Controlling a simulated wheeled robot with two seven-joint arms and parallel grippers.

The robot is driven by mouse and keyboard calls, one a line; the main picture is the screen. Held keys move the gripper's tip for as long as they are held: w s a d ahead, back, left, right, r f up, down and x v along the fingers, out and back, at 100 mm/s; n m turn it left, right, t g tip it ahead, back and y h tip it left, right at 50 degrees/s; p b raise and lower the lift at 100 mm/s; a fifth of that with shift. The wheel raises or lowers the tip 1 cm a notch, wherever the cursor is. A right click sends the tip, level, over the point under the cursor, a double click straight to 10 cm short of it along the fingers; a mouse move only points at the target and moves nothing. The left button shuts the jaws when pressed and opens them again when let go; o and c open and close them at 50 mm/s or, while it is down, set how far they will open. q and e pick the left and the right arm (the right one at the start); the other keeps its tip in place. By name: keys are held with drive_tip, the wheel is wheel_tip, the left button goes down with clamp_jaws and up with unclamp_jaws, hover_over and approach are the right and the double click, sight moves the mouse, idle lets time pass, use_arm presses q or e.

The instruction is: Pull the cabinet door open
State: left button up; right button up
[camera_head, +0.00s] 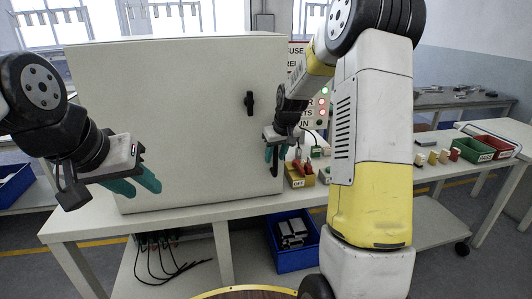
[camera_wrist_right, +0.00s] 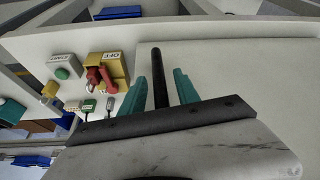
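The white cabinet (camera_head: 180,90) stands on the table with its door front facing me, and the door looks closed. A black knob (camera_head: 250,102) sits near the door's right edge. Below it is a black upright handle (camera_head: 274,165), partly hidden by my right gripper (camera_head: 276,154). In the right wrist view the handle bar (camera_wrist_right: 157,72) stands between the two teal fingers, with a gap on each side, so the gripper is open around it. My left gripper (camera_head: 137,186) is in front of the door's lower left, with its teal fingers apart and empty.
Right of the cabinet, a yellow box with a red switch (camera_head: 300,173) and a green button box (camera_wrist_right: 63,72) stand close by. A blue bin (camera_head: 291,240) is under the table. Green and red bins (camera_head: 472,150) are on the right table. My right arm hides part of the middle.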

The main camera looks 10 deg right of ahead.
drive_tip(key=shift+c, duration=0.5)
clamp_jaws()
idle(0.8)
